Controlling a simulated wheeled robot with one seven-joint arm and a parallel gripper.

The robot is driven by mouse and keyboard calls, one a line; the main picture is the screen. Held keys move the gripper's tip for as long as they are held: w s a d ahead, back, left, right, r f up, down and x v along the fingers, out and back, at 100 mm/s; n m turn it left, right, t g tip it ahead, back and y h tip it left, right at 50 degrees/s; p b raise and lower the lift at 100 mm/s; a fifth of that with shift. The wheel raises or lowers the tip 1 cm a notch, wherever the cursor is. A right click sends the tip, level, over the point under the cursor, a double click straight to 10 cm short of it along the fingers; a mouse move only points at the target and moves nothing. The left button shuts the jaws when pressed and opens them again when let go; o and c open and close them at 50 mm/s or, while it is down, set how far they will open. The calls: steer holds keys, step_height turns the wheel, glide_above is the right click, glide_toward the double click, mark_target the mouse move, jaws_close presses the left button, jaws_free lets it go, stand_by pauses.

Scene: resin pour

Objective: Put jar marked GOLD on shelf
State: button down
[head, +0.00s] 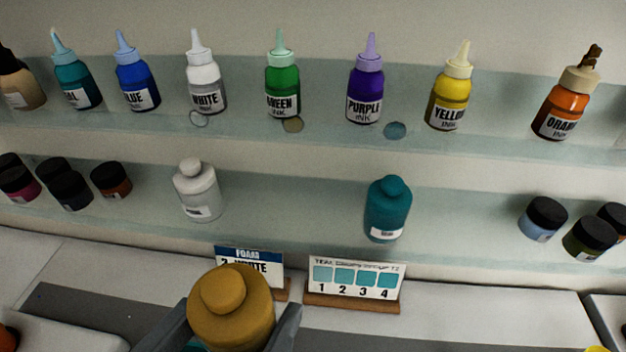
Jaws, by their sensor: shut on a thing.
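My gripper (236,325) is at the bottom of the head view, its two grey fingers on either side of a gold-coloured jar (232,313). It is shut on this jar and holds it upright in front of the shelves. No label on the jar can be read from here. The lower shelf (285,212) holds a white jar (198,193) at left and a teal jar (387,210) at right, with a wide bare stretch between them. The upper shelf (330,125) bears a row of ink bottles, among them white (206,85), green (282,85) and purple (366,85).
Small black-lidded pots stand on the lower shelf at left (110,180) and right (543,219). A foam card (249,262) and a teal swatch card (355,280) stand in wooden holders on the counter (480,310) below, close behind the held jar.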

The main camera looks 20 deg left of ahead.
steer(key=p, duration=0.2)
glide_above(291, 219)
steer(key=shift+s+f, duration=0.15)
steer(key=shift+f, duration=0.8)
step_height(291, 219, down, 4)
steer(key=shift+d+f+p, duration=0.1)
steer(key=shift+f+p, duration=0.05)
steer(key=shift+p, duration=0.4)
steer(key=shift+f, duration=0.4)
steer(key=shift+f, duration=0.1)
steer(key=shift+f, duration=0.1)
steer(key=c, duration=0.6)
jaws_free()
steer(key=shift+o, duration=0.2)
